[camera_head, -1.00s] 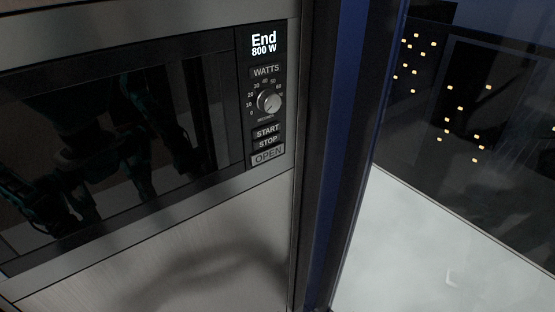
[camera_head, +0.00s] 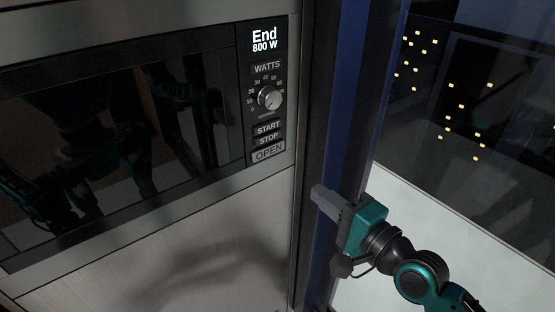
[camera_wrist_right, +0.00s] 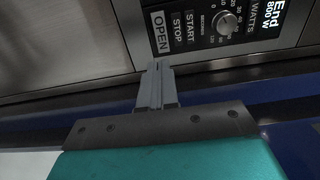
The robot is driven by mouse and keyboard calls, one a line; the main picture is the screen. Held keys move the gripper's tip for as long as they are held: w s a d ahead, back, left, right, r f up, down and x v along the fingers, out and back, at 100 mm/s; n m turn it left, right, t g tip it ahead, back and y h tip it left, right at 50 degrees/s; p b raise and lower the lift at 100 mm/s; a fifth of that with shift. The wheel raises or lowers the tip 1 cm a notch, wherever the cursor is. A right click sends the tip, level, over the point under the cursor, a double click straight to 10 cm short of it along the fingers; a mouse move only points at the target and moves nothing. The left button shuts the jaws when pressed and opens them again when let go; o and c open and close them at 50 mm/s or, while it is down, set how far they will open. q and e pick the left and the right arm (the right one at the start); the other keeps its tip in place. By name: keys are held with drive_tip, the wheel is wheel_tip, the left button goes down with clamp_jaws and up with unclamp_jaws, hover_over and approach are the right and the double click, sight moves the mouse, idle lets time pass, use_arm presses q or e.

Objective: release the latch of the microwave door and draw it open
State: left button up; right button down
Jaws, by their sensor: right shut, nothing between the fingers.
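The built-in microwave has a dark glass door (camera_head: 100,150) that is shut, at the left in the head view. Its control strip carries a display (camera_head: 264,40), a round knob (camera_head: 269,97) and an OPEN button (camera_head: 268,154) at the bottom. My right gripper (camera_head: 318,192) is shut and empty, right of and below the OPEN button and apart from it in the head view. In the right wrist view the fingers (camera_wrist_right: 156,68) point toward the OPEN button (camera_wrist_right: 161,32), with the tips just short of it in the picture. My left gripper is not directly in view; dark reflections of my arms show in the door glass.
A dark and blue vertical frame (camera_head: 345,120) stands right of the microwave, behind my right gripper. A window (camera_head: 470,60) with small lights outside fills the upper right. A plain metal panel (camera_head: 180,250) lies below the microwave.

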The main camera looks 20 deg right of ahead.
sight(268, 151)
drive_tip(key=shift+w, duration=0.1)
drive_tip(key=x, duration=1.3)
drive_tip(key=shift+w+a+f, duration=0.1)
drive_tip(key=shift+w, duration=0.25)
drive_tip(key=shift+p, duration=0.3)
drive_tip(key=shift+w+a, duration=0.2)
drive_tip(key=shift+w, duration=0.3)
drive_tip(key=shift+w+r, duration=0.1)
drive_tip(key=shift+r, duration=0.2)
drive_tip(key=shift+p, duration=0.35)
